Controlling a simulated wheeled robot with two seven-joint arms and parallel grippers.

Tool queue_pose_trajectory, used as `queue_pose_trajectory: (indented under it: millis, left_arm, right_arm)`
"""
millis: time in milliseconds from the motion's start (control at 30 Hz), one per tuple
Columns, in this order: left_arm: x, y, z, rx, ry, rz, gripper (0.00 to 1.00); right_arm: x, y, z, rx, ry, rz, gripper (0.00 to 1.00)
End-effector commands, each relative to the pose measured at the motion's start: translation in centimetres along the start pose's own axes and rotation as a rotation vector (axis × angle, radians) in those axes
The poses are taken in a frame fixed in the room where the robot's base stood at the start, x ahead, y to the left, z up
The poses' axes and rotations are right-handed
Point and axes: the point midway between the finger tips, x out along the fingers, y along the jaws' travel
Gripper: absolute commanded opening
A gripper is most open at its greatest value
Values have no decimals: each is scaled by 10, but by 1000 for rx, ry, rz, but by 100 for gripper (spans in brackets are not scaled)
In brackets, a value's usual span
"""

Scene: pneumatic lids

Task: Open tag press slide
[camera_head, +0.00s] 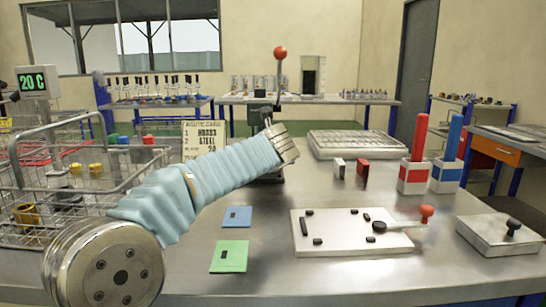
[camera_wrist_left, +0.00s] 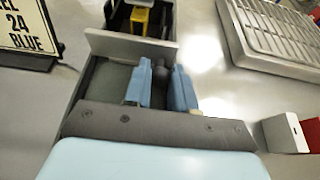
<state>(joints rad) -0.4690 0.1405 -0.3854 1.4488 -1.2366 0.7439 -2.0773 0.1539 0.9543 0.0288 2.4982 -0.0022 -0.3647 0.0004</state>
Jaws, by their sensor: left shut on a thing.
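The tag press (camera_head: 262,112) stands on the bench behind my left forearm, with a red ball (camera_head: 280,53) on its upright lever. My arm hides much of its lower body. In the left wrist view, my left gripper (camera_wrist_left: 160,88) has its two blue fingers shut on a dark knob (camera_wrist_left: 160,76) at the press's front. A pale plate (camera_wrist_left: 130,46) lies just beyond the fingers, and a yellow part (camera_wrist_left: 140,20) shows inside the dark press frame beyond it. How far the slide stands out is unclear. My right gripper is not in view.
A lettered card (camera_head: 205,139) stands left of the press. A wire basket (camera_head: 70,190) fills the left side. A ribbed metal tray (camera_head: 350,144) lies to the right. Blue (camera_head: 237,217) and green (camera_head: 229,257) pads and a white plate (camera_head: 345,240) lie in front.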

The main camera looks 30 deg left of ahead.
Motion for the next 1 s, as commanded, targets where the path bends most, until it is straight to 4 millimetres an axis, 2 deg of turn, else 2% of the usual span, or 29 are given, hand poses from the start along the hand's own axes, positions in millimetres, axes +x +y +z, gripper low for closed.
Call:
queue_pose_trajectory:
  millis: [167, 267, 500, 700, 1000]
  left_arm:
    - [-1, 0, -1, 0, 0, -1, 0]
    - [-10, -1, -7, -1, 1, -3, 0]
    - [-67, 0, -31, -2, 1, -4, 0]
    - [-101, 0, -43, 1, 1, -1, 0]
    - [-107, 0, -44, 1, 0, 0, 0]
  right_arm:
    - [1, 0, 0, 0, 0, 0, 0]
    - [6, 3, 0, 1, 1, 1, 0]
    - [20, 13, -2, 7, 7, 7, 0]
    - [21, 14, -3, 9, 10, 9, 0]
    - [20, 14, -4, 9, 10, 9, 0]
